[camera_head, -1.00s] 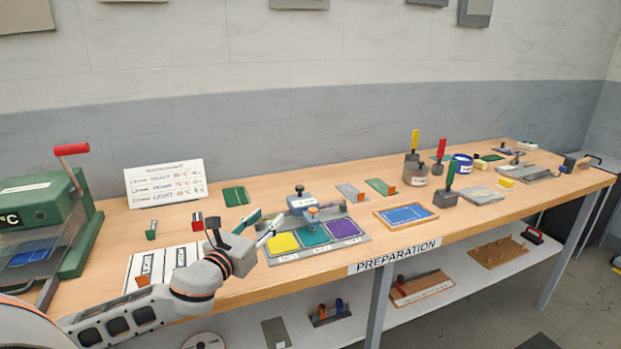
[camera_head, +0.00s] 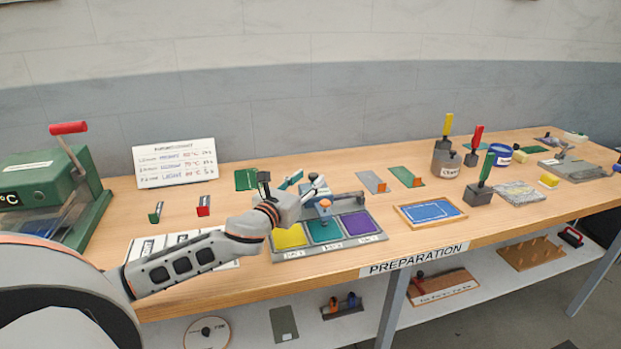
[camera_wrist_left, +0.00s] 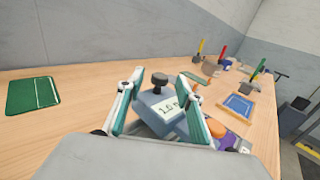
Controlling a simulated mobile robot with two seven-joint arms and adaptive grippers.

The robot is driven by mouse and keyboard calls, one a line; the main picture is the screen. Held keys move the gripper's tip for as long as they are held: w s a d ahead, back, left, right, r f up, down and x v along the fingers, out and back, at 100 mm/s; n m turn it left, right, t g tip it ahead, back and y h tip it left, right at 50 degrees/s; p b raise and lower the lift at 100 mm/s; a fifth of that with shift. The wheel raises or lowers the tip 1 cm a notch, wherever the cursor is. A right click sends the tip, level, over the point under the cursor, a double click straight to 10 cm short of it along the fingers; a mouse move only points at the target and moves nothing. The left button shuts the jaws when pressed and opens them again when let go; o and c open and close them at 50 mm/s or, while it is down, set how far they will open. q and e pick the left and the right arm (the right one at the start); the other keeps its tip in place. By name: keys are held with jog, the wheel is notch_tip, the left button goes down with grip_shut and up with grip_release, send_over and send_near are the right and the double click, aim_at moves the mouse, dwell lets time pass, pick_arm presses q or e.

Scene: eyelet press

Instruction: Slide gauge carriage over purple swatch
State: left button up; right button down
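The gauge carriage (camera_wrist_left: 165,108) is a grey-blue block with a black knob and a "1.0" label. It stands at the teal swatch (camera_head: 324,229), mostly behind my left wrist in the head view, where its orange part (camera_head: 325,204) shows. The purple swatch (camera_head: 362,224) lies right of the teal one and is uncovered; the yellow swatch (camera_head: 290,236) lies left. My left gripper (camera_head: 305,183) is at the carriage. In the left wrist view its fingers (camera_wrist_left: 158,88) are apart, one on each side of the carriage body. I cannot tell whether they touch it. My right gripper is out of view.
A blue framed panel (camera_head: 430,212) lies right of the gauge. Behind it are small plates with orange blocks (camera_head: 418,182). A green press (camera_head: 60,190) stands at the left and a sign (camera_head: 175,163) at the back. Handled tools (camera_head: 480,190) stand farther right.

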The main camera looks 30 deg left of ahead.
pick_arm(q)
jog(key=shift+w, duration=0.9)
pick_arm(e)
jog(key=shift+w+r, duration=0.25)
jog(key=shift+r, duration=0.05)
